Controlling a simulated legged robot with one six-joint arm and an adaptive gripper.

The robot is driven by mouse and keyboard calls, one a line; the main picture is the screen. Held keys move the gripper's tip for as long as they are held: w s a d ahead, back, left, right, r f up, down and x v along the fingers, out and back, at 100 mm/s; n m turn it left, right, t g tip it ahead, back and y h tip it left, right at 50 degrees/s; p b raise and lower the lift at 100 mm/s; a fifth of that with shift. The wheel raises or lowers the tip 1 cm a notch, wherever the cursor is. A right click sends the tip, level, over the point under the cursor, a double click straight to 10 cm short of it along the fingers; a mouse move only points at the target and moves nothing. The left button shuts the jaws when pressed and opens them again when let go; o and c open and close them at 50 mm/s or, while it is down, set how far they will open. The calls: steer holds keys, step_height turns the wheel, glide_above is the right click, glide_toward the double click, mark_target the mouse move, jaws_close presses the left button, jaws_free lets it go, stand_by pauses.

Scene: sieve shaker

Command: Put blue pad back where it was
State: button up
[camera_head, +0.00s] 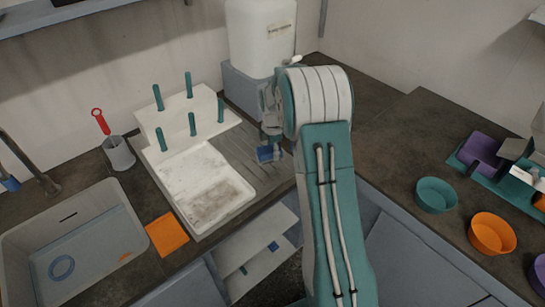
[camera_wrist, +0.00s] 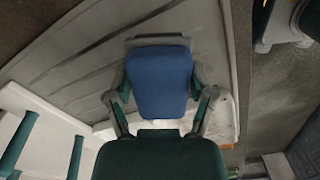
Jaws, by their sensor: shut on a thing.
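The blue pad (camera_wrist: 160,82) is held between the fingers of my gripper (camera_wrist: 160,100) in the wrist view. In the head view the blue pad (camera_head: 265,154) shows at the end of my gripper (camera_head: 270,140), over or near the right edge of the grey ribbed drainboard (camera_head: 240,150). I cannot tell whether the pad touches the surface under it. An orange pad (camera_head: 167,235) lies flat on the counter, between the sink and the white tray.
A white rack with green pegs (camera_head: 190,118) and a white tray (camera_head: 205,185) stand left of my gripper. The sink (camera_head: 75,245) is further left. A white canister (camera_head: 262,40) stands behind. Green (camera_head: 436,195) and orange (camera_head: 491,233) bowls are on the right counter.

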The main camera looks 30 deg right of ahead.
mark_target(272, 156)
steer(key=shift+w+d+f, duration=0.1)
steer(key=shift+w+f, duration=0.3)
steer(key=shift+f, duration=1.6)
steer(key=o, duration=1)
steer(key=shift+f, duration=0.1)
steer(key=shift+o, duration=0.2)
